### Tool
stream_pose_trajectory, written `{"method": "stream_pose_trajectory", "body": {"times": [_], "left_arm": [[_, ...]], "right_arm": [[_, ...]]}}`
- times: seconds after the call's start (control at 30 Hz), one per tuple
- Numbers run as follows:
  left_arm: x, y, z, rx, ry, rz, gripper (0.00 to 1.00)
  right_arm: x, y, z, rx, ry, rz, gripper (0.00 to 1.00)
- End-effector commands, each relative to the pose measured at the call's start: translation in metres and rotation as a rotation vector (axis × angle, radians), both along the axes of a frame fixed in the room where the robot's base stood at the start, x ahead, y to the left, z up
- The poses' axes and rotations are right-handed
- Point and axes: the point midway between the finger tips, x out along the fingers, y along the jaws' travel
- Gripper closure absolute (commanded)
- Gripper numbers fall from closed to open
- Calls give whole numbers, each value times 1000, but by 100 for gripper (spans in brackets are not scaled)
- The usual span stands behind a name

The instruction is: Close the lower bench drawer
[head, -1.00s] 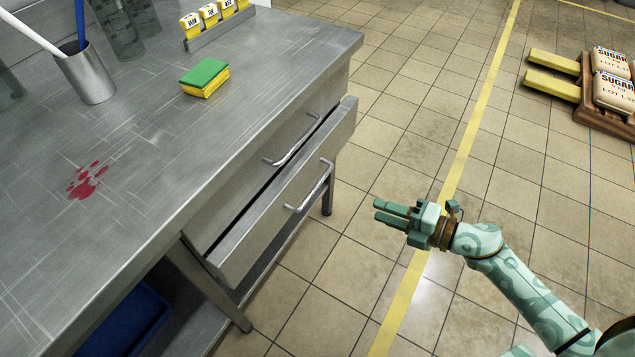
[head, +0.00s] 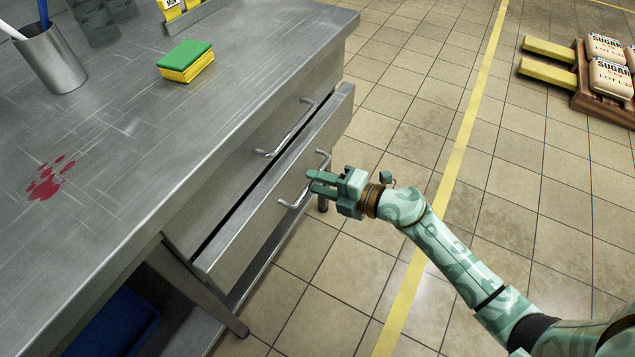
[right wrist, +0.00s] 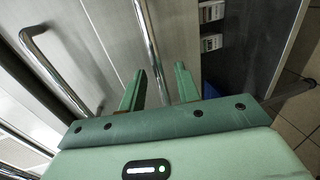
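The lower bench drawer (head: 250,232) stands partly open, its front jutting out past the upper drawer, with a dark gap behind its top edge. Its bar handle (head: 291,204) is partly hidden by my right gripper (head: 313,183). The right gripper is at the handle with its fingers pointing toward the drawer front. In the right wrist view, the two fingers (right wrist: 159,88) are apart and the handle bar (right wrist: 147,38) runs between them in the picture; I cannot tell whether they touch it. My left gripper is not in view.
The upper drawer handle (head: 285,130) lies just above, and shows in the wrist view (right wrist: 57,75). The metal bench top (head: 130,150) holds a sponge (head: 186,62), a metal cup (head: 52,62) and a red stain (head: 48,178). A blue bin (head: 112,325) sits below.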

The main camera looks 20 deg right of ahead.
Motion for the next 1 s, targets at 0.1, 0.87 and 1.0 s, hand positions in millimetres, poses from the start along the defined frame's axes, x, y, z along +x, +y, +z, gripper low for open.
{"method": "stream_pose_trajectory", "body": {"times": [0.1,0.87,1.0], "left_arm": [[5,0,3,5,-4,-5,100],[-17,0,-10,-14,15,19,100],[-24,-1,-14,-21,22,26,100]], "right_arm": [[3,3,-1,0,1,0,68],[30,22,2,1,-2,-2,100],[36,27,0,-2,0,-3,100]]}}
